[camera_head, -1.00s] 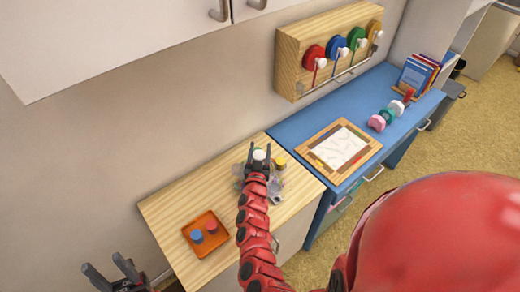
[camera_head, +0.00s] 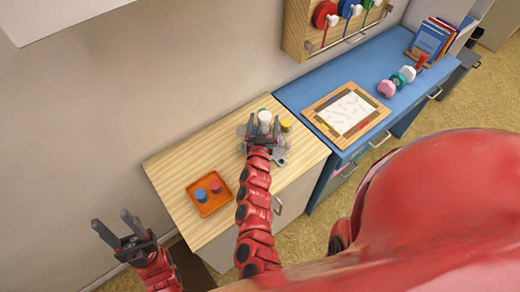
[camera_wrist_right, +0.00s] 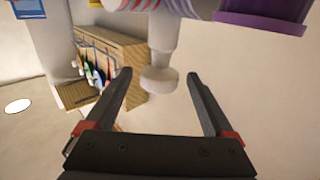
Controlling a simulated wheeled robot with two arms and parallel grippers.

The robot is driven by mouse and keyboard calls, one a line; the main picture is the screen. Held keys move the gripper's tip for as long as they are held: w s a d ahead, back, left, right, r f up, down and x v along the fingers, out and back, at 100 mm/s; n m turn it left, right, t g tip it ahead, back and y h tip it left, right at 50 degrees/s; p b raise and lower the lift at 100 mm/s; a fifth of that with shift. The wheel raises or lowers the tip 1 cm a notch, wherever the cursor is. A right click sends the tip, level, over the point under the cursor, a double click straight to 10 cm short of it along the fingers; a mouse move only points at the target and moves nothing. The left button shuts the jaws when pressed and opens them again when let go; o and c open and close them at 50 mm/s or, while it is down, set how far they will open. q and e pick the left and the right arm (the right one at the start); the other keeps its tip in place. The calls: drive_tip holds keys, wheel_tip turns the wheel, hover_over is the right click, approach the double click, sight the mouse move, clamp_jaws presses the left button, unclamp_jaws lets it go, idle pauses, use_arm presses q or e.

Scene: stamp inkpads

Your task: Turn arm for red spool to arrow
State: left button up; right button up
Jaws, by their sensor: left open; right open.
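The red spool (camera_head: 325,14) sits at the left end of the wooden spool rack (camera_head: 296,25) on the wall, cut by the top edge of the head view. A white knob (camera_head: 333,20) and a red strip hang at it. I cannot make out an arrow. My right gripper (camera_head: 263,122) is open over the wooden counter, at a white-topped object (camera_head: 264,115). In the right wrist view, a pale knob-ended piece (camera_wrist_right: 158,80) shows between its open fingers; contact is unclear. My left gripper (camera_head: 112,220) is open and empty, left of the counter.
The wooden counter (camera_head: 180,165) holds an orange tray (camera_head: 216,207) with a blue and a red piece, and a yellow-topped piece (camera_head: 286,125). The blue desk (camera_head: 300,92) holds a framed sheet (camera_head: 347,112), stamps and books (camera_head: 430,40).

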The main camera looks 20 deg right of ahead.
drive_tip(key=b+v, duration=0.2)
drive_tip(key=v, duration=1)
drive_tip(key=shift+s, duration=0.3)
drive_tip(key=shift+a, duration=0.1)
